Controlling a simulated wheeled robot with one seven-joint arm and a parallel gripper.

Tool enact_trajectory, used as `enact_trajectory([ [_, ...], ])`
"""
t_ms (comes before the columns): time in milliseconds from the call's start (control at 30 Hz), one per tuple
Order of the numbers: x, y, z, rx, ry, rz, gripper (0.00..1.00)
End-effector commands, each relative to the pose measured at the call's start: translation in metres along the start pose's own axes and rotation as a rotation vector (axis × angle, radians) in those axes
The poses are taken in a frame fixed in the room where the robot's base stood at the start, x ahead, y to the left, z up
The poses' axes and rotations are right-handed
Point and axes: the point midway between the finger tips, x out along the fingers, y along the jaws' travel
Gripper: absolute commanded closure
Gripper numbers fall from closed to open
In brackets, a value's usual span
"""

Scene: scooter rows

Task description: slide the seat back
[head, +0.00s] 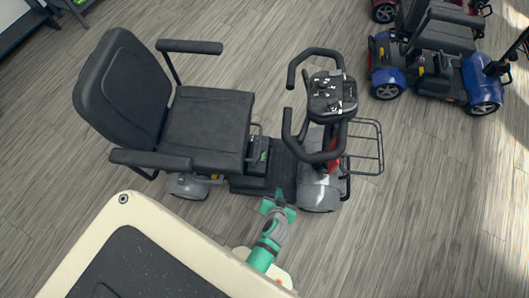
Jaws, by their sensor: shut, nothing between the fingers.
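A mobility scooter stands in the middle of the head view, its front end to the right. Its black padded seat (208,127) has a tall backrest (124,90) on the left and two armrests (190,47). A thin metal bar (254,142) shows at the seat's front edge, above the floorboard. My gripper (280,203) is low beside the near side of the scooter, by the footwell, below and to the right of the seat. Its fingers are shut and empty, and it looks apart from the seat.
The scooter's tiller (332,95) with black handlebars rises right of the seat, and a wire basket (362,147) is at its front. A blue scooter (435,60) stands at the upper right. The wooden floor (430,220) is clear at the lower right.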

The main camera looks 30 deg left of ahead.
Motion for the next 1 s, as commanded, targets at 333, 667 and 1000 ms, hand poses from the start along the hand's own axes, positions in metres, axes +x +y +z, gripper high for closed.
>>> enact_trajectory([
  [333,0.089,-0.014,-0.048,-0.115,-0.212,-0.282,1.0],
  [667,0.105,-0.017,-0.086,-0.211,-0.316,-0.464,1.0],
  [1000,0.129,-0.029,-0.077,-0.22,-0.329,-0.483,1.0],
])
